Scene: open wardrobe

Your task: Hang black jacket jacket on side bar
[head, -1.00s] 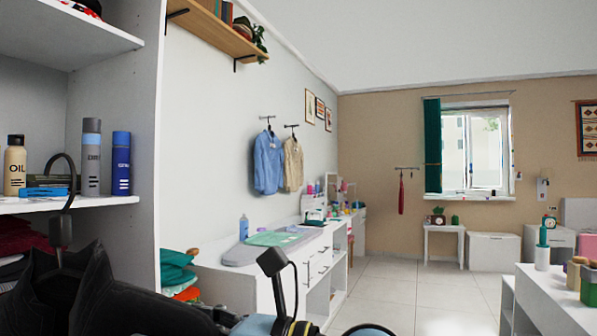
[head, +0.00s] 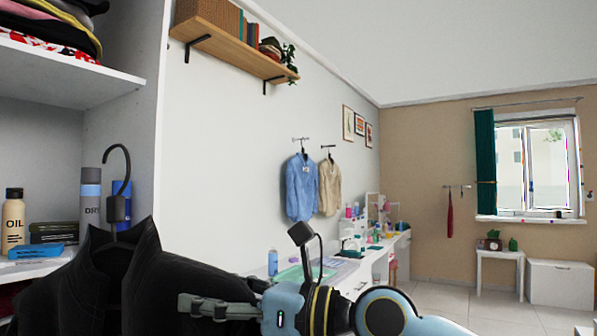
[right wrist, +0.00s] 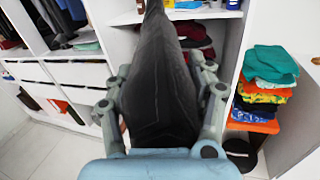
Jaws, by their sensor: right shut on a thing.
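The black jacket (head: 95,285) hangs upright on a dark hanger whose hook (head: 122,165) stands free in the air, in front of the wardrobe shelf. My right gripper (head: 190,303) reaches in from the right and is shut on the jacket's side. In the right wrist view the jacket (right wrist: 160,85) is clasped between both fingers (right wrist: 160,95). Small bars stick out from the white wall; one (head: 301,139) carries a blue shirt (head: 301,188), another (head: 328,146) a beige shirt (head: 330,187). I cannot tell which bar is the side bar. My left gripper is out of view.
The wardrobe's side panel (head: 150,130) stands right behind the hook. Bottles, such as an oil bottle (head: 14,217), stand on its shelf. A wooden wall shelf (head: 230,45) is above. Folded clothes (right wrist: 268,80) lie to the right in the wrist view. Open floor (head: 440,300) lies beyond.

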